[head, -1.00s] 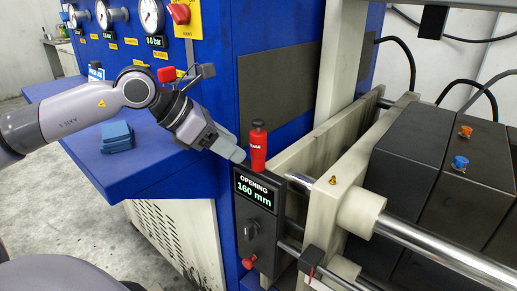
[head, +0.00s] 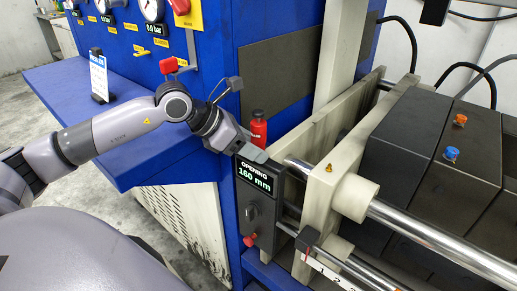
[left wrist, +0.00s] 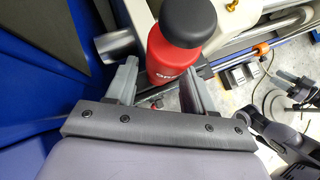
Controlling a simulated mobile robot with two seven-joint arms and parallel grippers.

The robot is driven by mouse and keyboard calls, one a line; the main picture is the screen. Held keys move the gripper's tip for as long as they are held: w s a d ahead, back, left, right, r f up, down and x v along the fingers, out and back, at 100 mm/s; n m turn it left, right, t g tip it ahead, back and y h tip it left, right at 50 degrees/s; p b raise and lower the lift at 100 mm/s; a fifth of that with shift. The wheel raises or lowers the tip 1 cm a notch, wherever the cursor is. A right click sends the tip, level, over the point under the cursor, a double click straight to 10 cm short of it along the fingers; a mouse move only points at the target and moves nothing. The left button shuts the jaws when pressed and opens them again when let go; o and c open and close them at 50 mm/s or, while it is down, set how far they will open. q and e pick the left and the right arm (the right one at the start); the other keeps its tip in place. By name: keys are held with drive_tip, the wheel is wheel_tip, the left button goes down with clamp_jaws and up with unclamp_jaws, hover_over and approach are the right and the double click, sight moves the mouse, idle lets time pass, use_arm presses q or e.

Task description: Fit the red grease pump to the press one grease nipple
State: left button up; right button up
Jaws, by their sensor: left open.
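The red grease pump (head: 259,130), with a black cap, stands upright by the opening display (head: 256,180) at the press corner. My left gripper (head: 256,154) is open at the pump, its tips low in front of it. In the left wrist view the pump (left wrist: 181,50) is between the spread fingers (left wrist: 160,88), close to both; contact is unclear. Its lower end is hidden. A brass grease nipple (head: 329,168) sits on top of the front cream platen (head: 322,200), right of the pump.
Steel tie bars (head: 430,240) run from the platen to lower right. Dark blocks (head: 420,150) with an orange cap (head: 460,119) and a blue cap (head: 451,153) stand behind them. A blue shelf (head: 75,85) lies left, under my arm. A small white sign (head: 98,75) stands on it.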

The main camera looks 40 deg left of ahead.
use_arm(q)
drive_tip(key=c, duration=0.9)
drive_tip(key=shift+r, duration=0.15)
drive_tip(key=shift+r+p, duration=1.6)
drive_tip(key=shift+r, duration=0.8)
drive_tip(key=o, duration=0.5)
drive_tip(key=c, duration=0.4)
